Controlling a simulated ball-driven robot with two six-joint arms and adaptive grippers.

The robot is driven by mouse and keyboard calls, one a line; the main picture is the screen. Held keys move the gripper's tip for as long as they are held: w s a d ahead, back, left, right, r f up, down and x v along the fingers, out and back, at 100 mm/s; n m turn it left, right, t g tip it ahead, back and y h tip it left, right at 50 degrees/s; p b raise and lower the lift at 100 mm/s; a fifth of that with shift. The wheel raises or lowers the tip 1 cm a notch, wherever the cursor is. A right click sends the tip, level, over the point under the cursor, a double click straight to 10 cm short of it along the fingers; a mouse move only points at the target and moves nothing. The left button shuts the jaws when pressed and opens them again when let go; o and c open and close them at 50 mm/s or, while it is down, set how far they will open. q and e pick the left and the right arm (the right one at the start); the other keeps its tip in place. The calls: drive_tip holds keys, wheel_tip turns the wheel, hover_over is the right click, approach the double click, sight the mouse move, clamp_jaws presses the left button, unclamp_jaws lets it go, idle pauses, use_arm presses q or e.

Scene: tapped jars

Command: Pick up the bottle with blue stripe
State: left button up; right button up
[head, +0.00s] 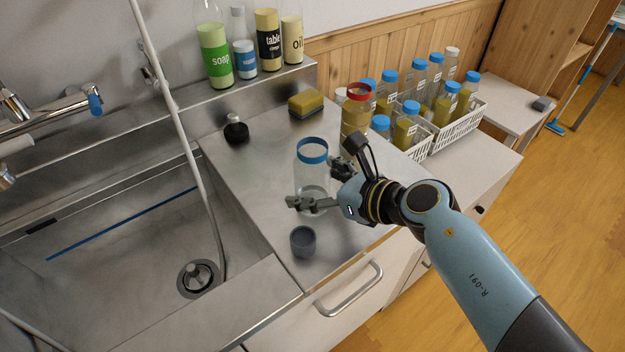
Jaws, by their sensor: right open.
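A clear jar with a blue band (312,151) around its top stands upright on the steel counter beside the sink and looks empty. My right gripper (313,184) is open at the jar's lower right. One finger crosses in front of the jar's lower part and the other is at its right side. I cannot tell whether either finger touches it. A jar with a red band (357,92) and yellowish contents stands behind the gripper, partly hidden by it. My left gripper is out of view.
A small grey cup (303,241) stands near the counter's front edge. A dark bottle (236,129) and a yellow sponge (306,103) are behind. White baskets (455,125) with several blue-capped bottles are at right. The sink (120,250) is at left.

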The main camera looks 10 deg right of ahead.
drive_tip(key=shift+w+a+f, duration=0.35)
drive_tip(key=shift+w, duration=0.15)
drive_tip(key=c, duration=1.4)
